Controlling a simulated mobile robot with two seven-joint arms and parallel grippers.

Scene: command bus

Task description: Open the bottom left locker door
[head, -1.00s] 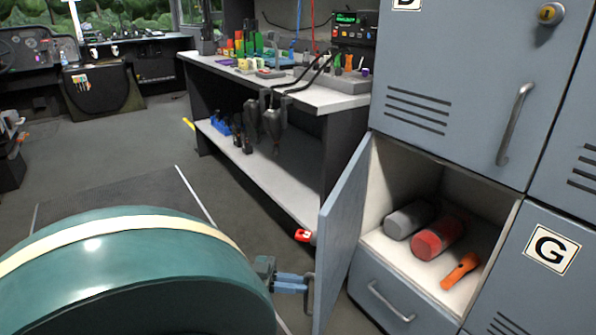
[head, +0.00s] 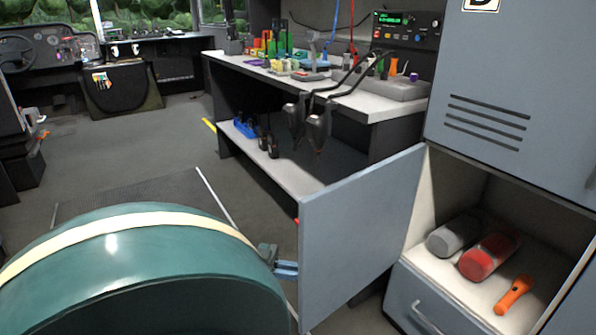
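The open locker door (head: 362,240) is a blue-grey panel, swung out to the left of its compartment and showing its inner face. Its outer face and handle are hidden. The open compartment (head: 440,195) has pale walls and holds a grey cylinder (head: 453,236), a red cylinder (head: 489,257) and an orange flashlight (head: 515,293). My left gripper (head: 287,268) has blue fingers that reach behind the door's free edge. The fingertips are hidden by the door. My large teal arm link fills the lower left. My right gripper is not in view.
Closed locker doors with vents (head: 490,115) stand above the compartment. A drawer-like front with a handle (head: 428,318) is below it. A workbench (head: 370,105) with tools and radio gear stands behind the door. Open floor (head: 110,165) lies to the left.

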